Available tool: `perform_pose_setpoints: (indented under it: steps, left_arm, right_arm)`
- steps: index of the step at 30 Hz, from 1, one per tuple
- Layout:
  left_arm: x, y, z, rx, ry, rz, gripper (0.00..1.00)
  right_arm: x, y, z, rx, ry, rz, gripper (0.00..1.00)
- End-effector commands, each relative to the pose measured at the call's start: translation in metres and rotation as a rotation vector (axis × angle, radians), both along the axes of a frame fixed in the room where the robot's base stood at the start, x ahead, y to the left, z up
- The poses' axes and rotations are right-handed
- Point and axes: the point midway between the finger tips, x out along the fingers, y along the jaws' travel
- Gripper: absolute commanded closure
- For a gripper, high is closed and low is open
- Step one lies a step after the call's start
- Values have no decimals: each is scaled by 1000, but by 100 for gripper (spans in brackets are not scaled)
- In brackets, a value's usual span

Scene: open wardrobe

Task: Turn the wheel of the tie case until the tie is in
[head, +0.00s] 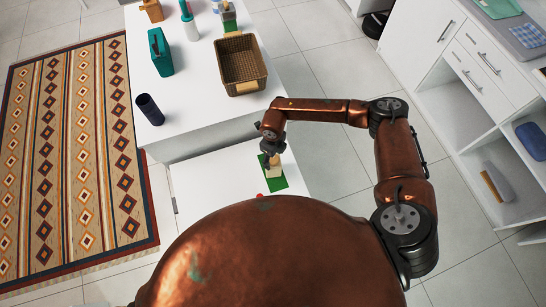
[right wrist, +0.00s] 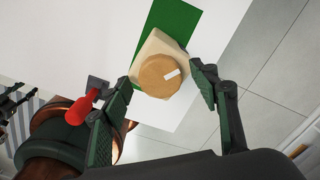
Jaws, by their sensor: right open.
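The tie case is a cream block (right wrist: 150,48) with a round wooden wheel (right wrist: 160,76) bearing a white mark. It stands on a green mat (right wrist: 178,22) on the white surface. In the head view the case (head: 274,171) is small and partly covered by my right gripper (head: 269,158). In the right wrist view my right gripper (right wrist: 160,78) is open, with its fingertips on either side of the wheel and case. A gap shows at the right finger; contact at the left finger is unclear. I cannot make out a tie. My left gripper is not in view.
A red-handled item (right wrist: 82,110) lies close to the left finger. On the higher white top are a dark cup (head: 149,109), a teal case (head: 160,52) and a wicker basket (head: 262,78). A patterned rug (head: 75,150) lies left; white shelves stand right.

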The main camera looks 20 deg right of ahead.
Motion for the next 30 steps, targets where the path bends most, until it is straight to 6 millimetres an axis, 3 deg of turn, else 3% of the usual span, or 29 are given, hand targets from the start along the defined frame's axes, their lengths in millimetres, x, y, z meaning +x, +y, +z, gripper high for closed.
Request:
perform_pose_setpoints:
  steps: [8,21,30]
  left_arm:
    - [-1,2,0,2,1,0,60]
    - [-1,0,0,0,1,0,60]
    - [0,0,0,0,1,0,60]
  right_arm:
    - [1,0,18,1,-2,0,45]
    - [1,-1,102,1,-2,1,45]
    - [0,-1,120,0,0,-1,45]
